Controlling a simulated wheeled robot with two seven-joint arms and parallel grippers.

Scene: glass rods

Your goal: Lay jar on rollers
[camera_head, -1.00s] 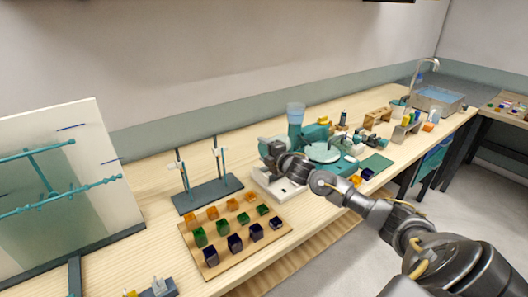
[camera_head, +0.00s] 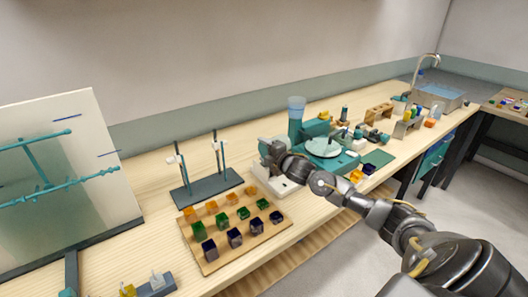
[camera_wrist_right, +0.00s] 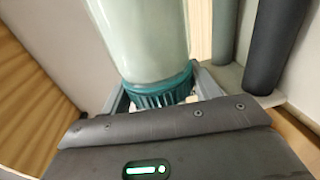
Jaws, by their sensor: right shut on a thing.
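The jar (camera_wrist_right: 143,35) is a pale, see-through cylinder with a ribbed teal lid (camera_wrist_right: 160,92) in the right wrist view. My right gripper (camera_wrist_right: 162,86) is shut on it at the lid end, and the jar's far end is out of frame. Two parallel cylinders, one dark (camera_wrist_right: 276,45) and one grey (camera_wrist_right: 224,35), that look like the rollers lie just right of the jar. In the head view my right gripper (camera_head: 268,149) is above a low white base (camera_head: 276,188). The jar and rollers are hard to make out there. My left gripper is not in view.
A wooden board (camera_head: 238,248) with coloured cubes lies in front of the white base. A dark stand base (camera_head: 208,190) with upright rods is to its left. A teal machine (camera_head: 342,160) with a round plate and a tall blue-topped cylinder (camera_head: 296,112) stand close behind and right.

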